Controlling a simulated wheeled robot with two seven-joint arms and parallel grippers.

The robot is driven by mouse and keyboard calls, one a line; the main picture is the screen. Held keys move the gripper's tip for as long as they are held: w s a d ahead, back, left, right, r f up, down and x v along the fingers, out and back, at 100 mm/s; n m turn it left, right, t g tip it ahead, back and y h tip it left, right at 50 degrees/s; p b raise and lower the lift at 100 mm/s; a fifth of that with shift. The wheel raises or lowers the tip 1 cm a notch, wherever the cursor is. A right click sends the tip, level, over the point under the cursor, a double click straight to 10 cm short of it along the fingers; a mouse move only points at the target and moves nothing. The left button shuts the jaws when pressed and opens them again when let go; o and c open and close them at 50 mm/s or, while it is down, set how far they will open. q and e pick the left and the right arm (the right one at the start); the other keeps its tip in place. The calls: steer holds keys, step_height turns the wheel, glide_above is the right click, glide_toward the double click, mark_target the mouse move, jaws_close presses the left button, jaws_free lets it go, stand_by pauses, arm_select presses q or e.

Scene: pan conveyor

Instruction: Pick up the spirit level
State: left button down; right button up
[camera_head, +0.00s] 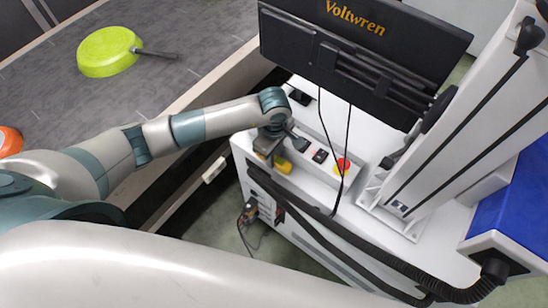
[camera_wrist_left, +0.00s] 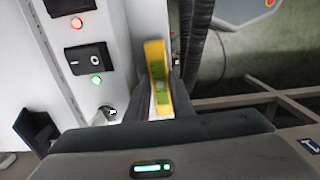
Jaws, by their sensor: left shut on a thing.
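The spirit level is a small yellow bar (camera_head: 283,165) at the front left corner of the white cabinet's top in the head view. In the left wrist view the spirit level (camera_wrist_left: 156,66) points away from me, with a greenish vial in its face. My left gripper (camera_head: 271,158) reaches in from the left over the cabinet edge. In the left wrist view my left gripper (camera_wrist_left: 160,108) is shut on the near part of the level, hiding that end. I cannot tell whether the level still touches the cabinet. My right gripper is not in view.
The white cabinet (camera_head: 310,237) carries a black monitor (camera_head: 352,50), a red-and-yellow stop button (camera_head: 343,165), switches and hanging cables. A conveyor (camera_head: 165,95) with a green pan (camera_head: 105,52) and an orange pan (camera_head: 10,141) lies left. A narrow floor gap separates conveyor and cabinet.

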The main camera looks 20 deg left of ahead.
mark_target(276, 159)
arm_select(q)
steer(key=shift+r+b, duration=0.35)
steer(key=shift+r, duration=0.1)
steer(key=r+b, duration=0.2)
steer(key=r, duration=0.1)
steer(key=shift+d+r, duration=0.15)
steer(key=shift+d, duration=0.2)
steer(key=s+d+r+b, duration=0.3)
steer(key=d+r, duration=0.3)
steer(key=d, duration=0.4)
steer(key=shift+s+r+b, duration=0.4)
steer(key=shift+s, duration=0.2)
